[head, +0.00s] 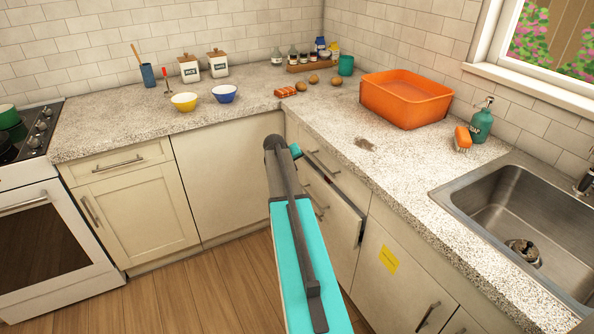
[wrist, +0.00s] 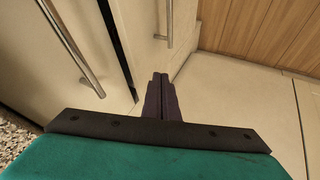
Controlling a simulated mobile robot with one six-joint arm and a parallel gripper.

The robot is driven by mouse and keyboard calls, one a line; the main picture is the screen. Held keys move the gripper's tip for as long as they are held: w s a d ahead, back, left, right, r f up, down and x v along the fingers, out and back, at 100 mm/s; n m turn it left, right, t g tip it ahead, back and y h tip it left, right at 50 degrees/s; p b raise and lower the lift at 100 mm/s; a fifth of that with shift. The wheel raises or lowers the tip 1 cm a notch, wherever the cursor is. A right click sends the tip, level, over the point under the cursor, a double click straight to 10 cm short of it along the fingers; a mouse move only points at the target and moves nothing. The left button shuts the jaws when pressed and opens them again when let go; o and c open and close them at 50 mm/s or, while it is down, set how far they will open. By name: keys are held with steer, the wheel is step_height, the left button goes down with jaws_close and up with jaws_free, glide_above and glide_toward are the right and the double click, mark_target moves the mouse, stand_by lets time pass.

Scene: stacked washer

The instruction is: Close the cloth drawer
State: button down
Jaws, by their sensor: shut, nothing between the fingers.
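In the head view, a cream drawer (head: 335,208) under the right-hand counter stands out a little from the cabinet, with a dark gap along its top and right end. I take it to be the cloth drawer; no cloth shows. It also appears in the wrist view as a cream front (wrist: 146,32) with a bar handle (wrist: 169,22), beside a dark gap. My gripper (wrist: 160,76) is shut and empty, its tips close to this front's near edge; I cannot tell whether they touch.
Another closed front with a bar handle (wrist: 76,48) is left of the gap. The counter (head: 368,150) overhangs the drawers. A sink (head: 525,215) is at right and a stove (head: 35,215) at left. The wooden floor (head: 190,292) is clear at the front left.

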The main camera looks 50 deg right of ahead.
steer(key=v, duration=0.7)
steer(key=shift+b, duration=0.3)
